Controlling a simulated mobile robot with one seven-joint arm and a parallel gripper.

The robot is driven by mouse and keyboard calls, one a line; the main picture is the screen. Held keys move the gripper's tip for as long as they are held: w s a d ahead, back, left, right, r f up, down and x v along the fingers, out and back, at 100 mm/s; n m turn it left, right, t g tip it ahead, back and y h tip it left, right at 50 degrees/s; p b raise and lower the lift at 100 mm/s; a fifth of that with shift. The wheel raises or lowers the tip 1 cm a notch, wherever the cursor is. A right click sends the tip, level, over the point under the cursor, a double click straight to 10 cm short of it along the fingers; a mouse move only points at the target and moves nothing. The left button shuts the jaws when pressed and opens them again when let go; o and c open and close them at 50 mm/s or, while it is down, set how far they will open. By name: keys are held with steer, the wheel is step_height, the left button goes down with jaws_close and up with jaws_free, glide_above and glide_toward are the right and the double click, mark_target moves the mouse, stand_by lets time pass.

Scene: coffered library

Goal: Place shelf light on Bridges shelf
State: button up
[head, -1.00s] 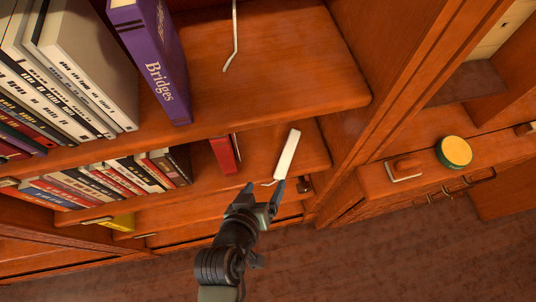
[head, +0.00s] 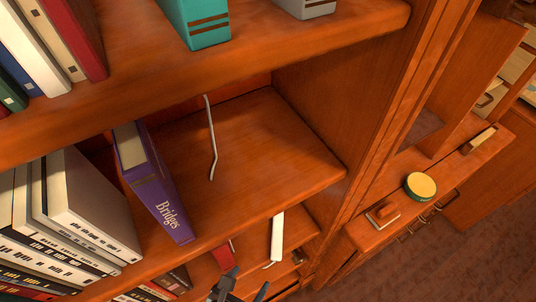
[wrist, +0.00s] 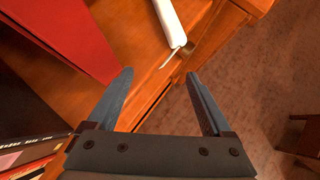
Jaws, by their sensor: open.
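The shelf light is probably the slim white bar (head: 277,236) with a thin wire at its near end. It lies on the shelf below the Bridges shelf, near the right end, and shows at the top of the wrist view (wrist: 168,22). The Bridges shelf (head: 275,150) holds a purple book marked Bridges (head: 150,185) at its left; its right part is largely bare. My gripper (head: 250,279) is open and empty, in front of the lower shelf. In the wrist view the open fingers (wrist: 160,74) point toward the bar's near end, apart from it.
A bent pale rod or cord (head: 211,140) is on the Bridges shelf. A red book (wrist: 65,35) stands left of the bar on the lower shelf. A wooden upright (head: 365,155) bounds the shelves at right. A yellow-topped round tin (head: 420,186) sits on the ledge beyond.

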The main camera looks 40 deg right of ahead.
glide_toward(276, 231)
steer(key=p+x, duration=0.1)
steer(key=x, duration=0.2)
steer(key=shift+f, duration=0.3)
steer(key=b+x, duration=0.1)
steer(key=x, duration=0.4)
steer(key=shift+d, duration=0.25)
jaws_close()
